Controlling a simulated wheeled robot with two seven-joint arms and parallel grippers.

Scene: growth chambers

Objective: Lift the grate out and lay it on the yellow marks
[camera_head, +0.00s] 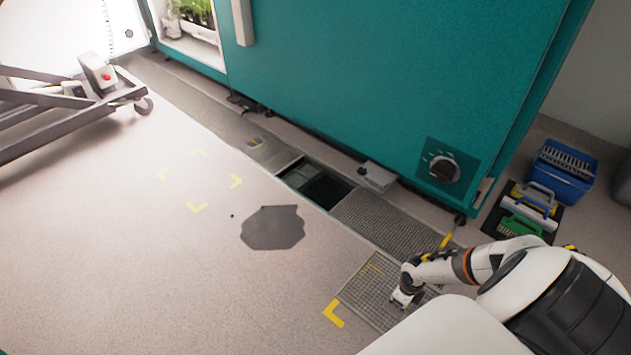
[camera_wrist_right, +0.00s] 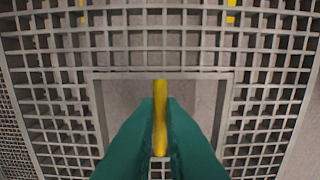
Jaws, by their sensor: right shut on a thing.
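The metal grate (camera_head: 362,294) lies flat at or just above the floor in the right foreground of the head view; I cannot tell if it touches. My right gripper (camera_head: 402,298) is over it. In the right wrist view my green fingers (camera_wrist_right: 160,120) are shut on a yellow handle bar (camera_wrist_right: 160,90) in a rectangular opening of the grate (camera_wrist_right: 60,90). A yellow corner mark (camera_head: 333,313) shows at the grate's left corner, and another yellow mark (camera_head: 446,240) beyond it. My arm hides part of the grate. My left gripper is out of view.
An open pit (camera_head: 322,190) lies in the grated channel along the teal chamber (camera_head: 360,90). Fainter yellow corner marks (camera_head: 196,207) and a dark patch (camera_head: 273,228) are on the floor left. A blue crate (camera_head: 563,175) and brushes stand right; a wheeled lift (camera_head: 70,110) stands left.

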